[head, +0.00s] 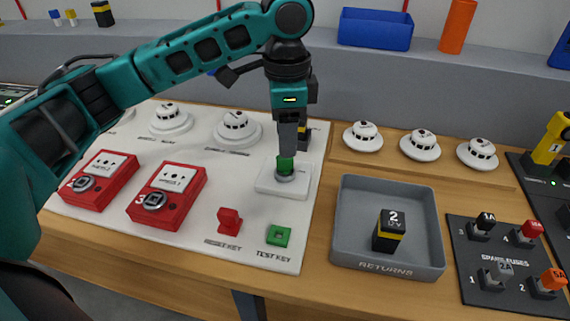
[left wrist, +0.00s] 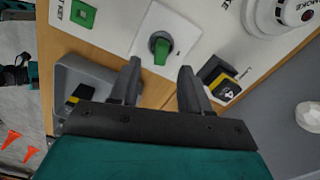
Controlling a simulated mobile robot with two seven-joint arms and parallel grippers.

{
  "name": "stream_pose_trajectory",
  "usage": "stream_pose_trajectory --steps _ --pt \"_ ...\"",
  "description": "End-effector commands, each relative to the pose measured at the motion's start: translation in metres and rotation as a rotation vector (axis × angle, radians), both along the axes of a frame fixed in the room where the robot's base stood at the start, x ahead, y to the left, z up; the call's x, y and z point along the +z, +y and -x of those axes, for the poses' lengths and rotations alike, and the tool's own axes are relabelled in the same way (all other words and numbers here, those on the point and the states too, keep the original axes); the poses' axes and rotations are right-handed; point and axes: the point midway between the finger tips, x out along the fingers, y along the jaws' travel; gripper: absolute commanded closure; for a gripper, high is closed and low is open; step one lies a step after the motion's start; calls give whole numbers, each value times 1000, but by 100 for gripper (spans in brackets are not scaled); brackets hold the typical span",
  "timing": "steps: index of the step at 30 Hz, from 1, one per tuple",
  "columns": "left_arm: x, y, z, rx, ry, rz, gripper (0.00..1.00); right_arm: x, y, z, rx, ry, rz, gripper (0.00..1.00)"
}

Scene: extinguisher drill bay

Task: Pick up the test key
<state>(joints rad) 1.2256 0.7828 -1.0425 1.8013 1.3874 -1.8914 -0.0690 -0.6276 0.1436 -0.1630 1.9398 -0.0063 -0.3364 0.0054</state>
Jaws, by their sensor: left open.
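The green test key (head: 286,165) stands upright in a round metal switch on a white plate (head: 268,187). The key (left wrist: 160,52) also shows in the left wrist view, just beyond the fingertips and roughly centred between them. My left gripper (head: 287,150) points down right above the key. Its two fingers (left wrist: 160,66) are apart with nothing between them. In the head view the fingers hide the upper part of the key. The green square holder (head: 279,236), marked TEST KEY, is empty and lies nearer the front edge. My right gripper is not in view.
A black and yellow fuse (head: 304,135) stands close behind my left gripper. The grey returns tray (head: 437,230) holds a fuse marked 2. Red call points (head: 167,196) and white detectors (head: 237,128) stand around.

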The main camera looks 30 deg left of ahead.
Motion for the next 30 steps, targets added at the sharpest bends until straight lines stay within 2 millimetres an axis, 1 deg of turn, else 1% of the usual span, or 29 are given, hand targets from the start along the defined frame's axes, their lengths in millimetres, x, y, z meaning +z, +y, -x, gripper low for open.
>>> stream_pose_trajectory --steps 6,9,12,19,30 --pt "-33 3 2 0 3 -1 53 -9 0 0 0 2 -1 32" --pt "-45 3 2 0 2 -1 53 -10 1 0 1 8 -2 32" --pt "-51 3 2 0 2 -1 53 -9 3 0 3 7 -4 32" --pt "-51 3 1 -1 1 0 53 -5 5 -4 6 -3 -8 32" --pt "-51 3 1 -1 1 0 89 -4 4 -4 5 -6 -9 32"
